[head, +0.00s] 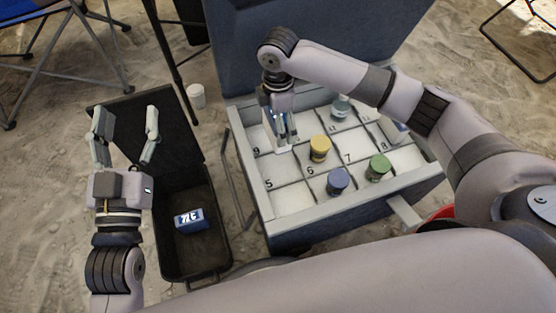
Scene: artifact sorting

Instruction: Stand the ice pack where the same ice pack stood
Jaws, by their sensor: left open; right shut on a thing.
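My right gripper (281,135) points down over the sectioned tray (240,160), near the section marked 9. It is shut on a pale white and blue thing, probably the ice pack (284,147), mostly hidden by the fingers. I cannot tell whether that thing touches the tray floor. My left gripper (126,118) is open and empty, fingers up, over the black case at the left. A small blue block with white markings (188,220) lies in the case.
The tray also holds a yellow-lidded jar (320,149), a blue jar (338,181), a green jar (378,167), a pale teal bottle (341,106) and a white item (393,131). The open black case (222,240) stands left of the tray. A white cup (196,96) is on the sand.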

